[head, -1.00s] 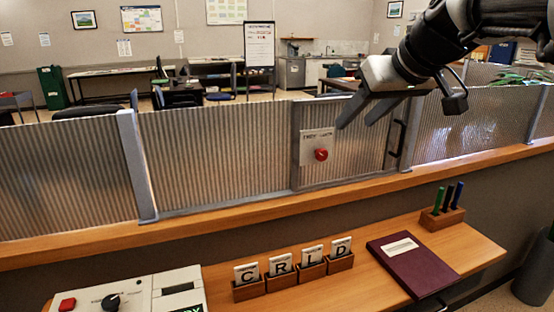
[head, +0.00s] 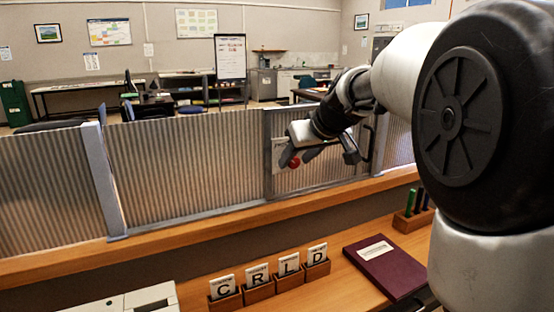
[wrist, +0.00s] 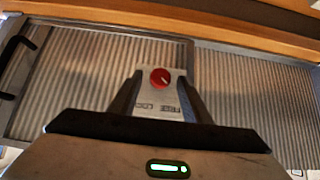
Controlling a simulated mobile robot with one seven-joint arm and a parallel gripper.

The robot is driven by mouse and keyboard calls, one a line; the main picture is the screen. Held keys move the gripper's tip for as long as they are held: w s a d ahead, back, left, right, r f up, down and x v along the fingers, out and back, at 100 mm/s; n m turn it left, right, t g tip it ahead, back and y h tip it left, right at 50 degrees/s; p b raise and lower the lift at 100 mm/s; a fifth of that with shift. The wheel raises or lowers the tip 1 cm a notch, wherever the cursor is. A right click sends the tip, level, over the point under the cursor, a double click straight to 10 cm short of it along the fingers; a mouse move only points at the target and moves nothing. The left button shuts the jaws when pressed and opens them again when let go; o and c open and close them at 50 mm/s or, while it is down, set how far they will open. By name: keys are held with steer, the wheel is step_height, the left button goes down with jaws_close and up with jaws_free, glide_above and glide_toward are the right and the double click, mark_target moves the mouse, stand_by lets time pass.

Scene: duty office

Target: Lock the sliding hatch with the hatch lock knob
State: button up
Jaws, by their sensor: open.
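The red hatch lock knob (head: 295,161) sits on a pale plate (head: 279,152) on the sliding hatch (head: 330,178). In the wrist view the knob (wrist: 160,78) lies between my two fingers, and the plate (wrist: 158,104) shows upside-down words that look like FREE and LOCK. A small white mark on the knob seems to slant toward the FREE side. My gripper (head: 302,158) is open in front of the plate, with its fingers either side of the knob's outline. I cannot tell whether they touch it. My gripper partly hides the plate in the head view.
A dark handle (head: 368,146) stands at the hatch's right side. A wooden ledge (head: 190,222) runs below the ribbed panels. On the lower desk are several letter cards in wooden holders (head: 288,282), a maroon book (head: 385,268) and a pen holder (head: 410,222).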

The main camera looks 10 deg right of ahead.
steer(key=shift+w+f, duration=0.2)
steer(key=c, duration=1)
